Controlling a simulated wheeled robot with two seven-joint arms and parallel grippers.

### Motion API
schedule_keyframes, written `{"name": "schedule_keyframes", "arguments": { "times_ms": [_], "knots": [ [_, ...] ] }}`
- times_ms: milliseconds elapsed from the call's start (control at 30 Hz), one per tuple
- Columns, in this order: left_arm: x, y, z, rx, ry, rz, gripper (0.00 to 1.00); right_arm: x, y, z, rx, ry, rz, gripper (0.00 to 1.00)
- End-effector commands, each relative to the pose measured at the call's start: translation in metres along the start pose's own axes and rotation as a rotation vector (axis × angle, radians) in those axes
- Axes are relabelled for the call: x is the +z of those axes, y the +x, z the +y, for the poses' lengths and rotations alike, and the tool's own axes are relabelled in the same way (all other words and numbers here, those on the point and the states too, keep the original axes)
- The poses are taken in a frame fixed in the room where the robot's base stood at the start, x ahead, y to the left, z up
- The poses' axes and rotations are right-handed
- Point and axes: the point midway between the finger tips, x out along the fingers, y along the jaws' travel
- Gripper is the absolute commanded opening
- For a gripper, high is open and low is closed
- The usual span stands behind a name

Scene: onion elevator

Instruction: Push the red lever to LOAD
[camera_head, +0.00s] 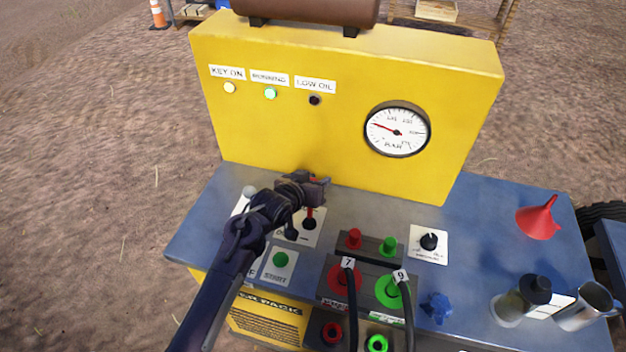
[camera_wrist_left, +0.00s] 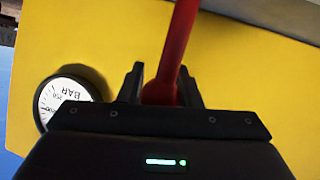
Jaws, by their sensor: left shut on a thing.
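The red lever (camera_head: 310,214) rises from a dark round base on a white plate (camera_head: 314,240) on the blue panel top. My left arm reaches in from the lower left, and my left gripper (camera_head: 318,188) is around the lever's upper part. In the left wrist view the red lever (camera_wrist_left: 178,45) stands between the two dark fingers of the left gripper (camera_wrist_left: 165,88), which is shut on it. The arm and gripper cover much of the plate, and I cannot read a LOAD mark. My right gripper is not in view.
A yellow panel (camera_head: 290,135) with lamps and a pressure gauge (camera_head: 397,130) stands close behind the lever. A green START button (camera_head: 281,260), numbered hose couplings (camera_head: 345,280) and a black knob (camera_head: 429,241) are nearby.

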Motion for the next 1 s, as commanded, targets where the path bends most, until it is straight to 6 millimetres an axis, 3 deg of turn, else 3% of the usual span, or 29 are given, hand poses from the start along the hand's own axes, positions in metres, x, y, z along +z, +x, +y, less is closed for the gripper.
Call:
{"name": "schedule_keyframes", "arguments": {
  "times_ms": [300,833,867,1000],
  "knots": [
    [0.002,0.017,-0.005,-0.002,0.000,0.001,0.00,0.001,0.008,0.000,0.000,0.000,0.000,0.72],
    [0.006,0.019,-0.006,-0.002,-0.002,-0.008,0.00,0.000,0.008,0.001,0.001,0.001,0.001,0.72],
    [0.006,0.019,-0.006,-0.002,-0.002,-0.008,0.34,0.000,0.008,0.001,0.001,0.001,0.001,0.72],
    [0.004,0.019,-0.006,-0.002,-0.001,-0.004,0.51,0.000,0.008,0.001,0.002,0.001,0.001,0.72]
  ]
}}
